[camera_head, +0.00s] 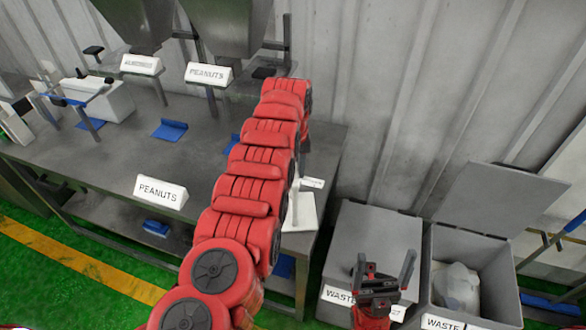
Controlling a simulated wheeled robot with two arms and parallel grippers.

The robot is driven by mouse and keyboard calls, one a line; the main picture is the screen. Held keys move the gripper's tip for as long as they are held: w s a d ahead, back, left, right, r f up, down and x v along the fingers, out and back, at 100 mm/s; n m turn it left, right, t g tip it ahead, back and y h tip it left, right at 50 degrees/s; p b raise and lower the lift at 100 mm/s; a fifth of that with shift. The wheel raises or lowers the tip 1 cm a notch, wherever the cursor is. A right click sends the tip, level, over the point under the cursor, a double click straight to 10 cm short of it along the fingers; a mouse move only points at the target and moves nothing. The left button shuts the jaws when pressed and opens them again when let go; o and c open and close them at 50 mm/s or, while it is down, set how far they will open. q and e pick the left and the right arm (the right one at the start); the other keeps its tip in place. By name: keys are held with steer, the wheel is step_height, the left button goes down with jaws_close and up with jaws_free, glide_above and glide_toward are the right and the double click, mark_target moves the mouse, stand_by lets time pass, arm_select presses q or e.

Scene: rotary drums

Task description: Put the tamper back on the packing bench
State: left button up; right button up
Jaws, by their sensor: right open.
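The packing bench (140,155) is a grey metal table on the left, with a lower shelf. My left arm, red and jointed, reaches from the bottom up over its right part. My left gripper (305,150) is mostly hidden behind this arm; only a small dark part shows near the bench's right end. I cannot see its fingers or whether it holds anything. I cannot make out the tamper; it may be hidden behind the arm. My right gripper (385,258) is open and empty at the lower right, in front of the grey bins.
Blue scoop-like pieces (170,130) lie on bench and shelf (157,228). A white panel (300,212) is at the bench's right end. An open waste bin (480,312) holds a pale bag.

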arm_select(q)
steer(key=shift+o, duration=1.1)
steer(key=shift+s, duration=0.1)
steer(key=shift+r, duration=0.1)
